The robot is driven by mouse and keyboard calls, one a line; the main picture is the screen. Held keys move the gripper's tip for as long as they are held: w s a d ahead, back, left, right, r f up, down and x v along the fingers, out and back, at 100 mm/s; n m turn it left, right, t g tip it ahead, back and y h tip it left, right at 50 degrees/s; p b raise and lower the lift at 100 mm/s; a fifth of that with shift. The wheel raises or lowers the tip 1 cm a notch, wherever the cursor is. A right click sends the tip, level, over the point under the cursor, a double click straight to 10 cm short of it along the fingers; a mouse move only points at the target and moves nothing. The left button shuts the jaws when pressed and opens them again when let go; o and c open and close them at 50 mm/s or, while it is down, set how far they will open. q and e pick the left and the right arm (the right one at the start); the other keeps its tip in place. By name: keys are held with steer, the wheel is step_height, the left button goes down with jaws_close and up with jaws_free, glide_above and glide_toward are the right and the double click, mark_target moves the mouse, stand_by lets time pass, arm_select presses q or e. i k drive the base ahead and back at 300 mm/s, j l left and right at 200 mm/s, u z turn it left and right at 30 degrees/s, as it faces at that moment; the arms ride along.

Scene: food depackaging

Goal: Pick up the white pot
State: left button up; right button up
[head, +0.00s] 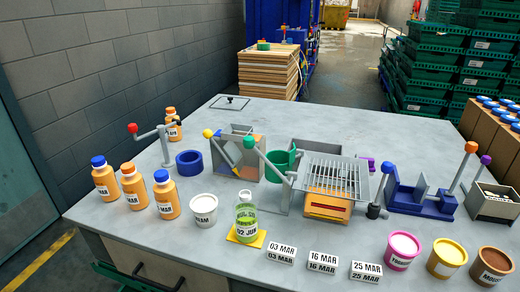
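The white pot (204,211) stands upright on the grey table (130,236), left of centre near the front. It has a pale lid and a dark-lettered label that seems to end in "EAM". An orange bottle with a blue cap (166,197) stands close to its left. A clear bottle with green contents (245,218) stands to its right on a yellow pad (257,239). Neither of my grippers shows in the head view.
Pink (401,252), yellow (445,260) and brown (490,267) pots stand front right. Date blocks (322,262) lie front centre. Behind the white pot are a blue ring (189,163) and lever fixtures (235,155). The front-left table top is clear.

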mark_target(203, 207)
steer(key=j+z, duration=0.1)
steer(key=z, duration=0.7)
steer(key=k+j+z, duration=0.1)
steer(key=j+z, duration=0.35)
steer(key=k+j+z, duration=0.2)
steer(key=z, duration=0.3)
steer(key=k+j+z, duration=0.35)
steer(key=k+j, duration=0.5)
steer(key=j, duration=0.25)
steer(key=i, duration=0.2)
steer(key=z, duration=0.05)
